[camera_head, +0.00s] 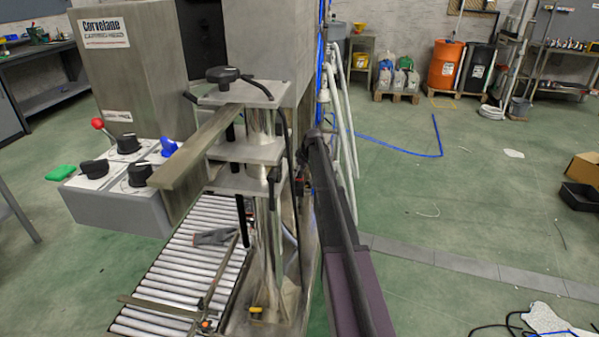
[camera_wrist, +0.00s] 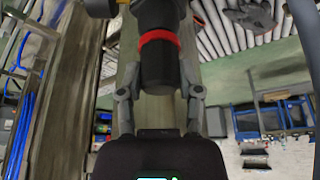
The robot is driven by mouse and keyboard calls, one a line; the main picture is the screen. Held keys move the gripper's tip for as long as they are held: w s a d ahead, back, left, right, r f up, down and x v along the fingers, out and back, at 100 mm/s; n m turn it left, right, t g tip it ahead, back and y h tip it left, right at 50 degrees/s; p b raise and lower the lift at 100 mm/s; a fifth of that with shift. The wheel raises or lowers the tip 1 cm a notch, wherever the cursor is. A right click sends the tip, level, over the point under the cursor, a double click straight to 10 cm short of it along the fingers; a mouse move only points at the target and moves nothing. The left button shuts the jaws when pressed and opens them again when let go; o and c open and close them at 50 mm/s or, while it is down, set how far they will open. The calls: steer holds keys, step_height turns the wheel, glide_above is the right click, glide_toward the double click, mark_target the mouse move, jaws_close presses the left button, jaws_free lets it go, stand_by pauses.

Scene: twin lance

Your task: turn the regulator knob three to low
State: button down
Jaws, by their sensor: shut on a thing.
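A black cylindrical knob (camera_wrist: 158,62) with a red band around it shows in the wrist view. My gripper (camera_wrist: 158,92) is shut on its lower end, with one grey finger on each side. No number or low mark is readable on it, so I cannot tell from the picture whether it is regulator knob three. In the head view my dark arm (camera_head: 345,225) reaches up to the right side of the steel machine (camera_head: 265,150). The fingers and the held knob cannot be made out clearly there.
A grey control box (camera_head: 115,208) with several black knobs, a blue knob (camera_head: 168,147) and a red-tipped lever (camera_head: 97,124) stands left of the machine. A roller conveyor (camera_head: 190,262) runs below. Blue and white hoses rise close behind my arm. The green floor to the right is mostly open.

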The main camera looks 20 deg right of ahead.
steer(key=shift+n+y, duration=0.3)
steer(key=shift+n, duration=0.6)
steer(key=shift+c, duration=1.3)
jaws_free()
steer(key=shift+m, duration=0.4)
